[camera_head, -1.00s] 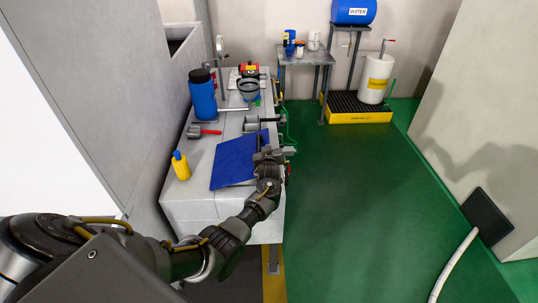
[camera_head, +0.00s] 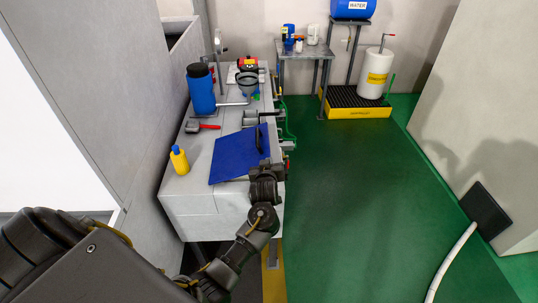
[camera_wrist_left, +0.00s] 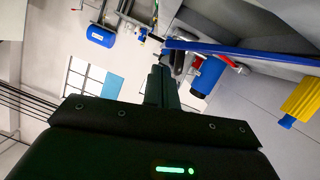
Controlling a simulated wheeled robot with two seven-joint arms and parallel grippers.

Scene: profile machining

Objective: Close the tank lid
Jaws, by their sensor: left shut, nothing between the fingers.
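The blue lid (camera_head: 233,155) is a flat panel over the front part of the grey bench-like tank (camera_head: 187,208). A dark handle (camera_head: 259,140) shows near its right edge. In the left wrist view the blue lid (camera_wrist_left: 240,49) appears nearly edge-on as a long strip; its exact tilt is unclear. My left gripper (camera_head: 266,168) is at the lid's lower right corner, at the bench's right edge. Contact with the lid cannot be told. My left gripper's fingers (camera_wrist_left: 161,88) are together and empty in the wrist view. My right gripper is not in view.
Green floor (camera_head: 335,205) to the right is open. A wall bounds the left.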

